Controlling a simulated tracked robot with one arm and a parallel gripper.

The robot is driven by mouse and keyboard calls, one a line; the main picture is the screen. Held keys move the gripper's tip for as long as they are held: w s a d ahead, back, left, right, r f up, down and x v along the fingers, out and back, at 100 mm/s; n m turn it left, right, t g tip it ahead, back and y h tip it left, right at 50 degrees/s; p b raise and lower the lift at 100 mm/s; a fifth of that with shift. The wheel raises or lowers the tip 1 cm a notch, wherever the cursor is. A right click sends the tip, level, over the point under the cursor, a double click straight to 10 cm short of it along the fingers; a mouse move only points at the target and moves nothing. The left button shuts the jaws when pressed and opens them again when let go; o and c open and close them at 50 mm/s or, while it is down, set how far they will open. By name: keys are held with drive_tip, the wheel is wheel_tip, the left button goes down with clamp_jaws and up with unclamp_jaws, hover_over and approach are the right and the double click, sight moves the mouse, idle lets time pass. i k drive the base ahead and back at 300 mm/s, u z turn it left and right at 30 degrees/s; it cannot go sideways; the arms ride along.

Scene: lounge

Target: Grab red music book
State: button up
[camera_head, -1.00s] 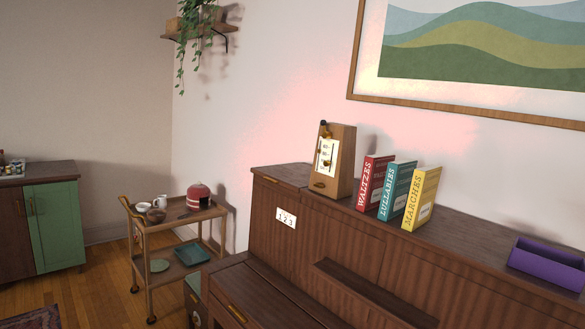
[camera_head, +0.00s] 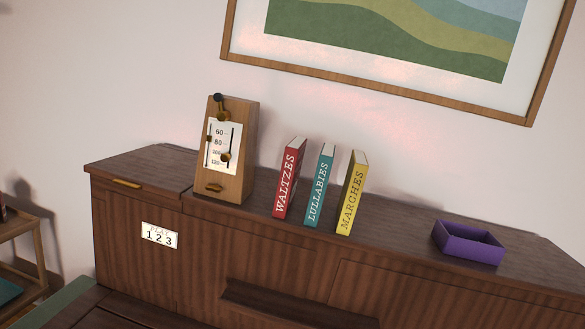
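The red music book (camera_head: 289,179), with WALTZES on its spine, stands upright on top of the brown wooden piano (camera_head: 140,175). It is the leftmost of three books in a row. The teal book LULLABIES (camera_head: 319,186) stands just to its right, with a narrow gap between them. The yellow book MARCHES (camera_head: 352,193) stands to the right of the teal one. All three spines face me. My gripper is not in view.
A wooden metronome (camera_head: 230,150) stands close to the left of the red book. A purple open box (camera_head: 467,243) sits further right on the piano top. A framed picture (camera_head: 390,92) hangs on the wall above.

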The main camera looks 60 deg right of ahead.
sight(294, 152)
drive_tip(key=z, duration=0.45)
drive_tip(key=i, duration=0.95)
drive_tip(key=z, duration=0.6)
drive_tip(key=k, duration=0.85)
drive_tip(key=z, duration=0.2)
drive_tip(key=i, duration=0.85)
drive_tip(key=u, duration=0.1)
